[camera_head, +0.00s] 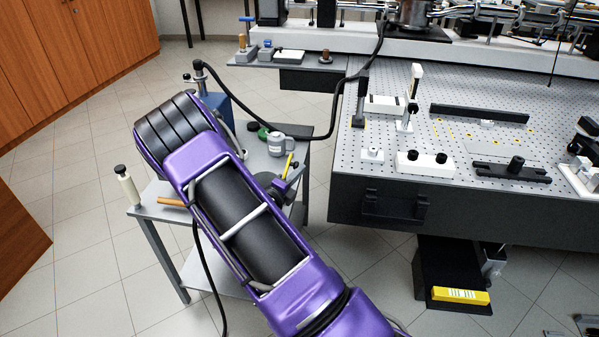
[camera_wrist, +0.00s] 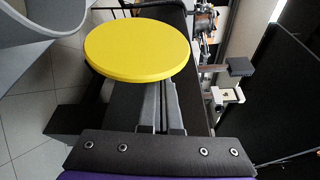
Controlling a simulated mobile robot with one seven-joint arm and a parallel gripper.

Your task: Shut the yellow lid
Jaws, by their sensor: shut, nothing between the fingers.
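The yellow lid (camera_wrist: 138,46) is a round, flat disc in the upper middle of the wrist view. In the head view the yellow lid (camera_head: 287,166) shows as a thin, tilted strip, seen nearly edge-on, just right of my arm. My gripper (camera_wrist: 163,92) is shut and empty. Its fingers run up toward the lid, which hides their tips, so I cannot tell whether they touch it. A large grey rounded body (camera_wrist: 45,18) fills the upper left corner of the wrist view, beside the lid. My arm hides part of the area around the lid in the head view.
A small grey side table (camera_head: 160,212) stands under my arm, with a grey can (camera_head: 277,146) and a green ring (camera_head: 263,133). A black hose (camera_head: 300,135) arches to the perforated optics table (camera_head: 455,140) at right. Wooden cabinets stand at left; the tiled floor between is clear.

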